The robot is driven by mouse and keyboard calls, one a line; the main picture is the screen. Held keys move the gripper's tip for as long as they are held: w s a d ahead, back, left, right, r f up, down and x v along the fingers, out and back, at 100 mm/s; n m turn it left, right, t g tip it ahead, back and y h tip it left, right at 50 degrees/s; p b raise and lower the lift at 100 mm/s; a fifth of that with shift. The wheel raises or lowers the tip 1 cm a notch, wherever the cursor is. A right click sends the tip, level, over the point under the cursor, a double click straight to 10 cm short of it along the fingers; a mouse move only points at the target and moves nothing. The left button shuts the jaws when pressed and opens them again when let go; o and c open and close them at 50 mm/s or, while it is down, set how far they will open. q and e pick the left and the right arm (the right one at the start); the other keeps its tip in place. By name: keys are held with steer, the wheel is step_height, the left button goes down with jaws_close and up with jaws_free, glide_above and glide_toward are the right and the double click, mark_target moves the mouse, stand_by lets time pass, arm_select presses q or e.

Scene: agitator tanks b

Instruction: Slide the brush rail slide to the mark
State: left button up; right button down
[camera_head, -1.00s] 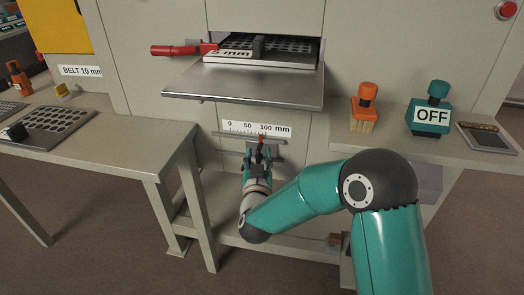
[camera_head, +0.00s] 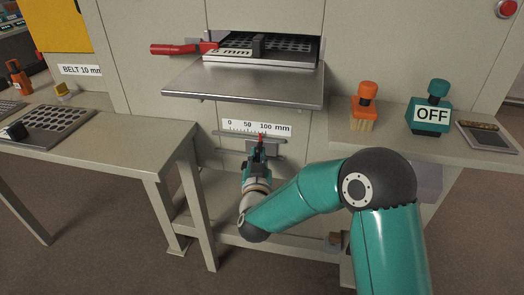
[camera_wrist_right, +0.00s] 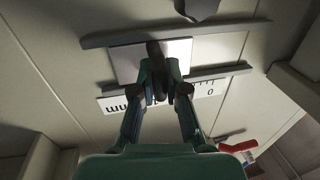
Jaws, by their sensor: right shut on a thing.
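The brush rail slide is a pale metal plate (camera_wrist_right: 126,63) with a dark upright grip (camera_wrist_right: 154,50), set between two dark rails in the right wrist view. My right gripper (camera_head: 260,147) is shut on that grip; its fingers also show in the right wrist view (camera_wrist_right: 166,78) and hide part of it. In the head view, a thin red piece (camera_head: 261,137) stands just below the "100" of the scale label (camera_head: 257,127). The label shows upside down in the right wrist view (camera_wrist_right: 205,90), partly hidden by the fingers. I cannot make out a separate mark. My left gripper is out of view.
A metal shelf (camera_head: 245,84) juts out above the rail, with a red lever (camera_head: 183,49) over it. The right bench holds an orange-topped brush (camera_head: 364,106) and a teal "OFF" block (camera_head: 430,115).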

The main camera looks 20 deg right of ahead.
steer(key=shift+w+a, duration=0.1)
steer(key=shift+a, duration=0.05)
steer(key=shift+w+a, duration=0.35)
steer(key=shift+a, duration=0.15)
steer(key=c, duration=0.9)
jaws_free()
steer(key=shift+o, duration=0.2)
steer(key=b+v, duration=0.1)
steer(key=v, duration=0.5)
